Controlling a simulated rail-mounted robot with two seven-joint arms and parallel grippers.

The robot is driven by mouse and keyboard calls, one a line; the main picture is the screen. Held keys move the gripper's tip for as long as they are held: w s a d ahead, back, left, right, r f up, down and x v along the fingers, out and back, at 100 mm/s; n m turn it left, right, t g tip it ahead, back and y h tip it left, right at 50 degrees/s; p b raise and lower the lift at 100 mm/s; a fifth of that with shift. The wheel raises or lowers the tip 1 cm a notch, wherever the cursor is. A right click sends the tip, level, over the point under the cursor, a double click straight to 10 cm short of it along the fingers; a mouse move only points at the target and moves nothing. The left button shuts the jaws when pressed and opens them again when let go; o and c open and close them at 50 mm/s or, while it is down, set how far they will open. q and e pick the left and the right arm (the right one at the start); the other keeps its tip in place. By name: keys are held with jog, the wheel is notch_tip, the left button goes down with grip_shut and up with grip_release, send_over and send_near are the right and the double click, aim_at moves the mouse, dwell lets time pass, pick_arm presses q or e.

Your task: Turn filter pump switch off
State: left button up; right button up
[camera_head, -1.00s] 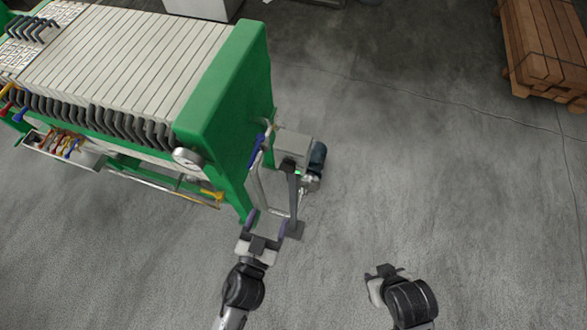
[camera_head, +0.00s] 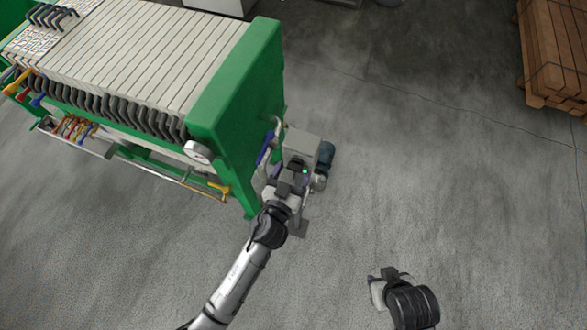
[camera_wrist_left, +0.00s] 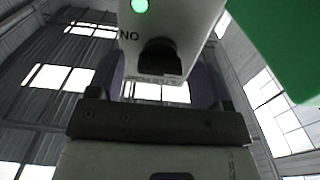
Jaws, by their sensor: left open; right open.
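The filter pump switch is a black knob (camera_wrist_left: 160,57) on a grey control box (camera_head: 303,142), with a lit green lamp (camera_wrist_left: 140,5) and lettering beside it. In the head view the gripper hides the knob. My right gripper (camera_head: 378,284) is open, low over the floor at the lower right, away from the box.
A blue-grey pump motor (camera_head: 326,154) sits right of the box. Wooden crates (camera_head: 552,55) stand far right. The floor between is clear.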

pick_arm(q)
jog(key=shift+w+d, duration=0.15)
jog(key=shift+w, duration=0.25)
jog(key=shift+c, duration=0.3)
jog(key=c, duration=0.9)
jog(key=shift+o, duration=0.2)
